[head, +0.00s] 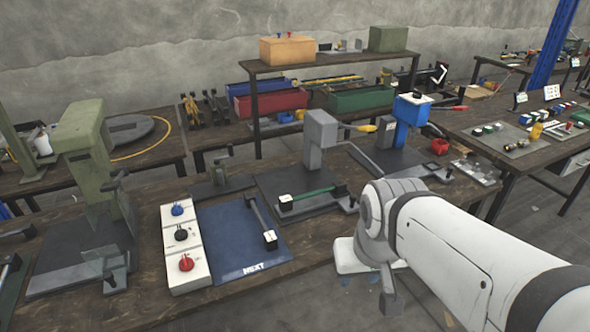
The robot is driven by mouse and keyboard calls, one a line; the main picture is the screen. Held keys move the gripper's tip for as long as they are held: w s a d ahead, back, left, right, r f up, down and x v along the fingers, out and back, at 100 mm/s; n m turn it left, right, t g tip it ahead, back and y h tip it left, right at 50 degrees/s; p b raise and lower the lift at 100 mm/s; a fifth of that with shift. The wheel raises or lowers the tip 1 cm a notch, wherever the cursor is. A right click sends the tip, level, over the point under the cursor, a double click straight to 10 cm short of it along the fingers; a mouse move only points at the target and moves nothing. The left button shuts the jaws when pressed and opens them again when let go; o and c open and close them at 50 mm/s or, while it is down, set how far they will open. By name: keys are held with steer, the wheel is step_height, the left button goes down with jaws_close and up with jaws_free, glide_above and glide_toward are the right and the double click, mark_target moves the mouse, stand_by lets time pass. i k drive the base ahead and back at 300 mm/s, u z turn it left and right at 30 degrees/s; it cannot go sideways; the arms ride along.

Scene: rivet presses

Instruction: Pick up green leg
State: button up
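The green leg (308,194) is a thin green rod with a white-topped block at its left end and a dark block at its right end. It lies across the dark base of the grey press (321,135), in front of the press column. My gripper (387,294) hangs at the end of my white arm, to the right of and nearer than the green leg, apart from it. Only part of my gripper shows, and its fingers are too unclear to tell their opening. I see nothing held in it.
A grey leg (261,216) lies on the blue NEXT mat (225,232). A white button box (182,248) stands left of it. A green press (85,150) stands at left, a blue press (408,120) behind right. A side table (515,165) holds small parts.

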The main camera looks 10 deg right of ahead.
mark_target(338, 187)
steer(key=z, duration=0.05)
steer(key=i, duration=1)
steer(key=u, duration=0.05)
